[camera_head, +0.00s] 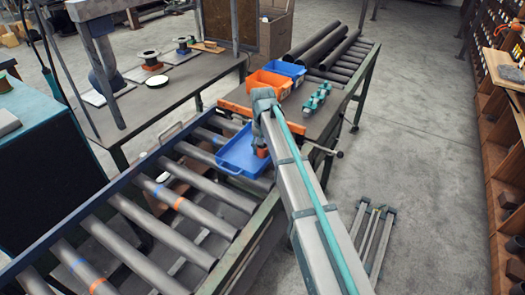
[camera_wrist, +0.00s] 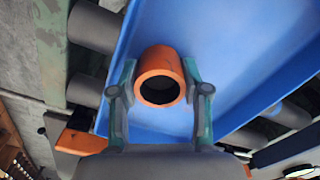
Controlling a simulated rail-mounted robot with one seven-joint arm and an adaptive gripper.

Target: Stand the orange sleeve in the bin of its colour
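The orange sleeve (camera_wrist: 160,75) is a short ring with a dark bore, seen end-on between my fingers in the wrist view. In the head view, a little of the sleeve (camera_head: 262,153) shows below my wrist. My gripper (camera_wrist: 159,75) has a finger against each side of it and looks shut on it. The sleeve is over or in the blue tray (camera_head: 232,160); I cannot tell whether it touches the tray floor (camera_wrist: 240,40). The orange bin (camera_head: 270,83) stands on the far bench beside the blue bin (camera_head: 288,70).
The blue tray rests on the roller conveyor (camera_head: 165,230). Teal-and-grey fittings (camera_head: 317,97) stand on the bench right of the bins, with dark pipes (camera_head: 325,45) behind. Floor (camera_head: 430,150) to the right is mostly clear, apart from a low frame (camera_head: 372,240).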

